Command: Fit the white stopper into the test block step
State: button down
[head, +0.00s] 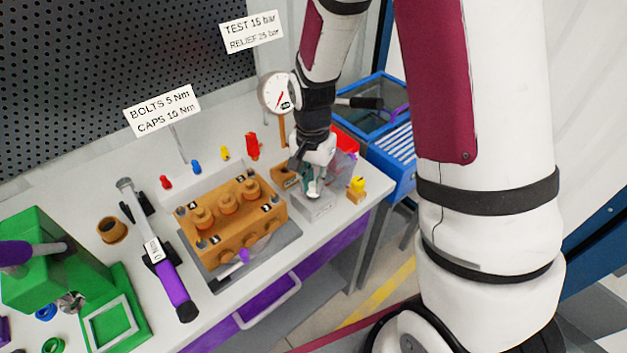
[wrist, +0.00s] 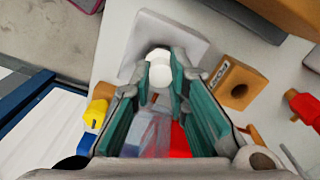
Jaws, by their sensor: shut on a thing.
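My gripper (head: 312,183) reaches down over the pale grey test block (head: 316,208) at the right end of the bench. Its teal-padded fingers are closed on the white stopper (head: 314,190). In the wrist view the stopper (wrist: 159,70) shows as a round white end between the fingertips (wrist: 160,82). The pale block (wrist: 178,36) lies just beyond it there. The stopper overlaps the block's near edge in that view. The step itself is hidden behind the stopper and fingers, and I cannot tell whether the stopper touches the block.
A labelled wooden block (wrist: 232,85) stands close beside the gripper. A yellow fitting (head: 356,189) is right of the test block. The brown pump body (head: 235,222) sits to the left, and a pressure gauge (head: 277,94) stands behind. A blue bin (head: 372,115) is beyond the bench's right end.

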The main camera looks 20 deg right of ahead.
aim_at(313, 184)
jog(key=shift+f, duration=0.15)
jog(key=c, duration=1.6)
grip_release()
jog(key=shift+o, duration=0.2)
notch_tip(313, 184, up, 12)
jog(key=s+r+n+t, duration=0.2)
jog(key=s+r+n, duration=0.3)
jog(key=s+r, duration=0.2)
jog(key=s+r+n+t, duration=0.3)
jog(key=s+r, duration=0.4)
jog(key=s, duration=0.5)
jog(key=shift+d+r+n, duration=0.15)
jog(key=shift+r+n, duration=0.05)
jog(key=shift+n, duration=0.7)
jog(key=shift+s, duration=0.1)
